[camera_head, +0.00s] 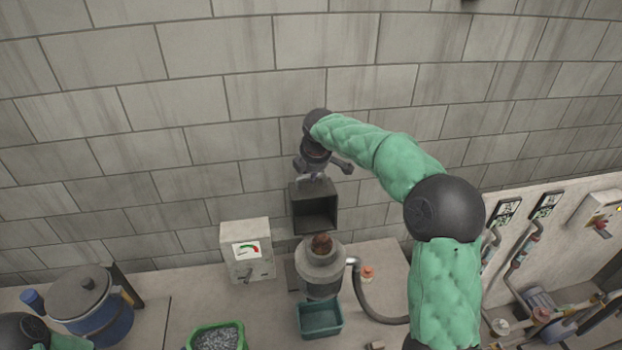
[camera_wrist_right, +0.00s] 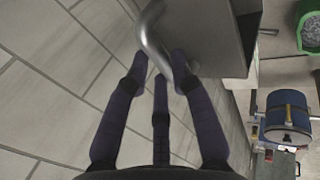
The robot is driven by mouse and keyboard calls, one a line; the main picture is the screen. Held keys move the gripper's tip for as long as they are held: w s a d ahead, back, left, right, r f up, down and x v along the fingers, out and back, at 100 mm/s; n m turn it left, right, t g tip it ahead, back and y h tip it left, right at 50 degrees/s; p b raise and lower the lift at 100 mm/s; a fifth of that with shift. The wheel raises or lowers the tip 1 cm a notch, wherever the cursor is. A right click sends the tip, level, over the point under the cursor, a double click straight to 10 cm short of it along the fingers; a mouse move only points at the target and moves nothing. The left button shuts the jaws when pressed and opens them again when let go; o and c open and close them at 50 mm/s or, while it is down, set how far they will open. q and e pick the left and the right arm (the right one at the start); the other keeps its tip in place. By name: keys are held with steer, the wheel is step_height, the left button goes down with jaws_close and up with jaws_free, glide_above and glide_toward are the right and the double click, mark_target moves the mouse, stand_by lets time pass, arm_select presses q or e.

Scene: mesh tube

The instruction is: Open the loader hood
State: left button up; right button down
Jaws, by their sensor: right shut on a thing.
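The loader hood (camera_head: 314,210) is a dark grey box whose hollow side faces the head camera. It stands raised above and behind the grey cylindrical loader body (camera_head: 320,268), which has a brown rounded thing (camera_head: 321,244) at its top. My right gripper (camera_head: 313,177) is at the hood's top edge. In the right wrist view, the hood (camera_wrist_right: 215,35) has a bent metal handle (camera_wrist_right: 152,35), and the fingers of my right gripper (camera_wrist_right: 159,65) are shut on it. My left gripper is not in view; only part of my left arm shows at the lower left.
A grey box with a gauge (camera_head: 247,250) stands left of the loader. A teal bin (camera_head: 320,318) is in front, with a green tray (camera_head: 216,337) of grey pieces beside it. A blue pot (camera_head: 88,302) stands at left. A dark hose (camera_head: 365,300) curves right. A block wall is behind.

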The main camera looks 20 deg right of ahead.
mark_target(315, 195)
steer(key=shift+s+a+r+t+b, duration=0.15)
steer(key=shift+s+a+t+b, duration=0.1)
steer(key=shift+s+b, duration=0.6)
steer(key=shift+s+a+r+t+b, duration=0.15)
steer(key=shift+s+a+b, duration=0.1)
steer(key=shift+s+b, duration=0.55)
steer(key=shift+s+a+r, duration=0.1)
steer(key=shift+s, duration=0.3)
steer(key=c, duration=1.1)
jaws_free()
steer(key=shift+o, duration=0.2)
steer(key=shift+w, duration=0.1)
steer(key=shift+r, duration=0.25)
steer(key=v, duration=1.1)
steer(key=shift+s+r, duration=0.2)
steer(key=shift+s, duration=0.05)
